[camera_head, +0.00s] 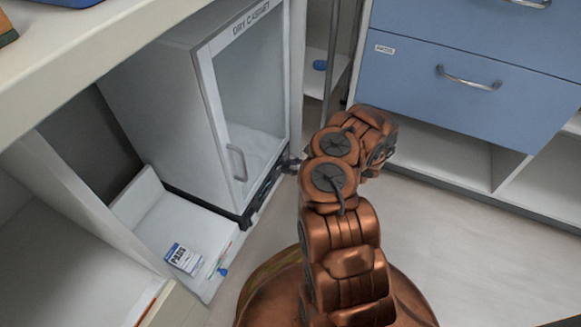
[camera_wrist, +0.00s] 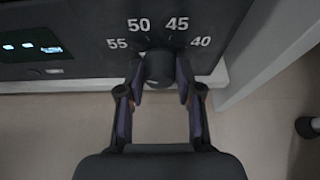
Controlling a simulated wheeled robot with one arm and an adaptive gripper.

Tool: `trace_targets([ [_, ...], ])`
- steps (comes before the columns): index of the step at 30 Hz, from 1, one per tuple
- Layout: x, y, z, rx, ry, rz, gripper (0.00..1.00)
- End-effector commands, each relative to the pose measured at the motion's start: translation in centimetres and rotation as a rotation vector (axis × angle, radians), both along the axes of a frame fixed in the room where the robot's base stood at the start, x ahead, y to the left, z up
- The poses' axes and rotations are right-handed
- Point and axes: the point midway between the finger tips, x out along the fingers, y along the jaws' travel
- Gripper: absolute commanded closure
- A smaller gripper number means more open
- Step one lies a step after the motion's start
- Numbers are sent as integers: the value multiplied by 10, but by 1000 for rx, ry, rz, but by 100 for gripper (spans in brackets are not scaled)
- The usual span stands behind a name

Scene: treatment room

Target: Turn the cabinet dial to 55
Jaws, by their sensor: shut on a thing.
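The cabinet dial (camera_wrist: 158,70) is a dark round knob on the black control strip of the dry cabinet, in the middle of the wrist view. The numbers 55, 50, 45 and 40 are printed around it, with 50 and 45 just above. I cannot make out its pointer mark. My gripper (camera_wrist: 161,75) is shut on the dial, one finger at each side. In the head view my gripper (camera_head: 291,166) is at the right end of the strip along the base of the white dry cabinet (camera_head: 150,110). The dial cannot be made out there.
The cabinet's glass door (camera_head: 245,110) is closed. A small lit display (camera_wrist: 50,49) sits left of the dial. A box of pads (camera_head: 183,258) lies on a white shelf at lower left. Blue drawers (camera_head: 470,60) stand at right, with bare floor in front of them.

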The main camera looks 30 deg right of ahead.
Motion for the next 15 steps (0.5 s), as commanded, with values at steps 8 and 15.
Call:
trace_targets([
  [8, -1, 1, -1, 0, 1, 3, 100],
  [15, 0, 1, 0, 1, 1, 1, 41],
])
